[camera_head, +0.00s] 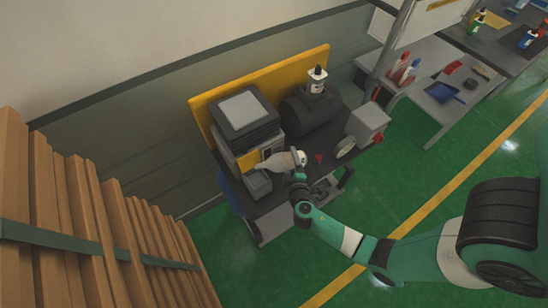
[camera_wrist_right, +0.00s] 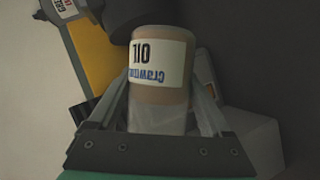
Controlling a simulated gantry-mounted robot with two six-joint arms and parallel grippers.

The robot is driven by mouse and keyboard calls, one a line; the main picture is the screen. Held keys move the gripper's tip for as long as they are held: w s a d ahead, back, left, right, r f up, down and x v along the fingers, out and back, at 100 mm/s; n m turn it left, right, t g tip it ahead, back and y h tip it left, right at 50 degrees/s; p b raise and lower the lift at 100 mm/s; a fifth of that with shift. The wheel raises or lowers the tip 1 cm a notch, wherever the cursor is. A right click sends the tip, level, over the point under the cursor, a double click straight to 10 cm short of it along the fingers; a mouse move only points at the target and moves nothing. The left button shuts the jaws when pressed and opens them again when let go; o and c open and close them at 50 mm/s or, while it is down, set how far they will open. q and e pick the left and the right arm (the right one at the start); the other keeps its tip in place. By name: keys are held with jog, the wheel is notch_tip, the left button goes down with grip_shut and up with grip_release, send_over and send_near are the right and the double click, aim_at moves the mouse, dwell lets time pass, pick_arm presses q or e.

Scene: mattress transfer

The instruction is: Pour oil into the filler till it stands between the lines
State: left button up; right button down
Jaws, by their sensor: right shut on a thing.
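In the head view, my right gripper (camera_head: 299,172) is shut on a pale oil bottle (camera_head: 280,161). The bottle is tipped nearly on its side, with its narrow end to the left, close to the front of a grey and yellow machine (camera_head: 244,112). In the right wrist view, the bottle (camera_wrist_right: 160,95) sits between both fingers of the gripper (camera_wrist_right: 165,115), with a white label reading OIL upside down. I cannot make out the filler, the level lines or any oil flowing. My left gripper is not in view.
The machine stands on a dark cart (camera_head: 290,203) with a black tank (camera_head: 306,117), a grey box (camera_head: 368,122) and a white bottle (camera_head: 317,84). A wooden slat stack (camera_head: 100,215) is at left. Grey tables (camera_head: 430,85) stand at upper right. Green floor is clear in front.

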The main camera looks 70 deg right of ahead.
aim_at(262, 164)
jog(key=shift+w+a+r+p, duration=0.1)
jog(key=shift+r+p, duration=0.1)
jog(key=shift+p, duration=0.1)
jog(key=w+a+r+m+y+p, duration=0.1)
jog(key=m+p, duration=0.1)
jog(key=w+a+r+m+t+y+p, duration=0.1)
jog(key=a+p, duration=0.1)
jog(key=shift+w+r+m+y, duration=0.25)
jog(key=shift+w+m+y, duration=0.05)
jog(key=shift+m, duration=0.1)
jog(key=w+a+r+m, duration=0.1)
jog(key=w+a+r+m+t+y+p, duration=0.1)
jog(key=r, duration=0.1)
jog(key=w+a+r+m+p, duration=0.1)
jog(key=a+r, duration=0.1)
jog(key=shift+w+t+y, duration=0.25)
jog(key=shift+t+y, duration=0.15)
jog(key=shift+w+a+r+m+y, duration=0.3)
jog(key=shift+w+a+r, duration=0.05)
jog(key=shift+r, duration=0.15)
